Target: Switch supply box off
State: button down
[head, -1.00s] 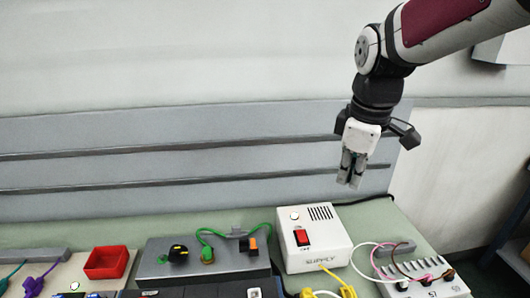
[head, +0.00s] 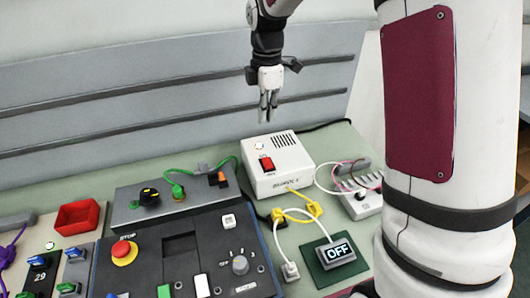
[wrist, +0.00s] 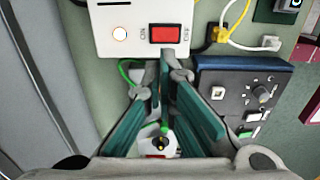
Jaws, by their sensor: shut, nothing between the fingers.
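The white supply box (head: 290,162) stands on the bench in the middle of the head view, with a red rocker switch (head: 266,164) on top. In the wrist view the box (wrist: 112,38) is at the top, and the switch (wrist: 165,34) lies between the marks ON on the left and OFF on the right. A round lamp (wrist: 120,33) sits left of the switch. My gripper (head: 268,108) points down above the box, apart from it. Its fingers are shut and empty. In the wrist view the fingertips (wrist: 165,62) appear just below the switch.
A dark panel (head: 140,270) with a red stop button (head: 124,252) is at front left. A grey box with knobs (head: 130,207) is left of the supply box. Yellow and white cables run in front, near a display reading OFF (head: 338,251). A terminal block (head: 362,200) stands right.

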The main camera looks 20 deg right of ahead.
aim_at(266, 160)
notch_tip(266, 160, down, 13)
jog(key=shift+s+r+p, duration=0.1)
jog(key=shift+r+p, duration=0.05)
jog(key=shift+p, duration=1.1)
jog(key=shift+f, duration=0.65)
